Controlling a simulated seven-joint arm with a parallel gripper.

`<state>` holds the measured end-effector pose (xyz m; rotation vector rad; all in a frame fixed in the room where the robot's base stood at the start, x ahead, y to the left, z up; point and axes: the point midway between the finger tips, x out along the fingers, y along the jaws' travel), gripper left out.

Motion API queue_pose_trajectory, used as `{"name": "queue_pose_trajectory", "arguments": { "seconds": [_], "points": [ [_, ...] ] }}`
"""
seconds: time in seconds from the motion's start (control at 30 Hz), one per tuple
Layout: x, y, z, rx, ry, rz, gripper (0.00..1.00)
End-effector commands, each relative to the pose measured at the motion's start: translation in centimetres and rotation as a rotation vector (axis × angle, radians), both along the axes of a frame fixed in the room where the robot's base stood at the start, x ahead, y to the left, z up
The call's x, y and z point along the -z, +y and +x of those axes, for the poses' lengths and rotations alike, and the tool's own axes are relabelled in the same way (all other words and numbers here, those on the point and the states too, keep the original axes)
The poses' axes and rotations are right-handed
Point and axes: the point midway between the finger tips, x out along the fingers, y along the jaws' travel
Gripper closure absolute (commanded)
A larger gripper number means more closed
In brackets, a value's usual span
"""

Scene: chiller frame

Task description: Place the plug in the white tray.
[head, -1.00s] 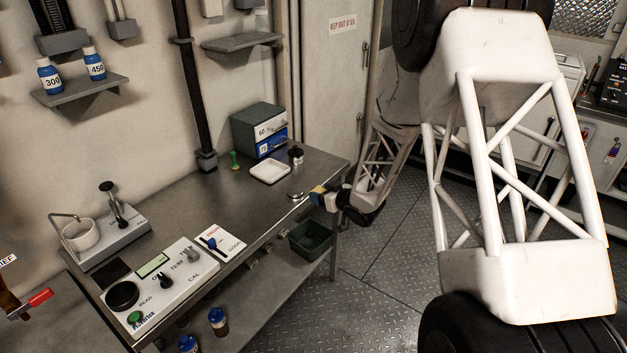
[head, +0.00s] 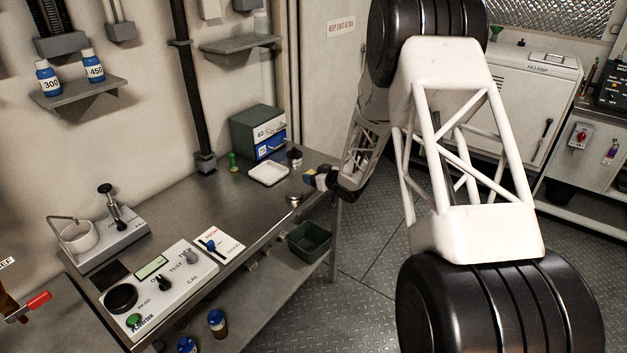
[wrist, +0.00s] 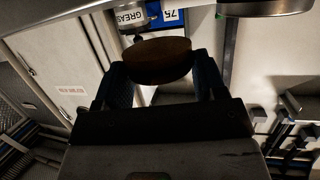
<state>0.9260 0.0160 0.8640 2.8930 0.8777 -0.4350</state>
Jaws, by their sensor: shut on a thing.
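My gripper (head: 314,181) is at the right end of the metal bench, a little right of the white tray (head: 268,173). In the wrist view my gripper (wrist: 160,76) is shut on a dark brown, round-topped piece, which I take to be the plug (wrist: 158,61). It sits between the two dark blue fingers, its lower part hidden. The plug is too small to make out in the head view. The tray lies flat on the bench and looks empty. The gripper and plug are apart from it.
A dark-lidded grease jar (head: 294,158) stands just right of the tray, close to my gripper. A small silver dish (head: 294,199) sits at the bench's front edge. A drawer box (head: 257,133) and a green piece (head: 233,163) are behind. A dark bin (head: 310,240) hangs below.

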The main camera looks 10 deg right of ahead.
Motion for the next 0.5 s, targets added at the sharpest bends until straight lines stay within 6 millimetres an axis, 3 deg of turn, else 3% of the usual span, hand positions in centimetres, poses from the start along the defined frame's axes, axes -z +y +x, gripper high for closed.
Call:
{"name": "queue_pose_trajectory", "arguments": {
  "seconds": [0.5],
  "points": [
    [0.07, 0.03, 0.87, 0.000, 0.000, 0.000, 0.77]
  ]
}}
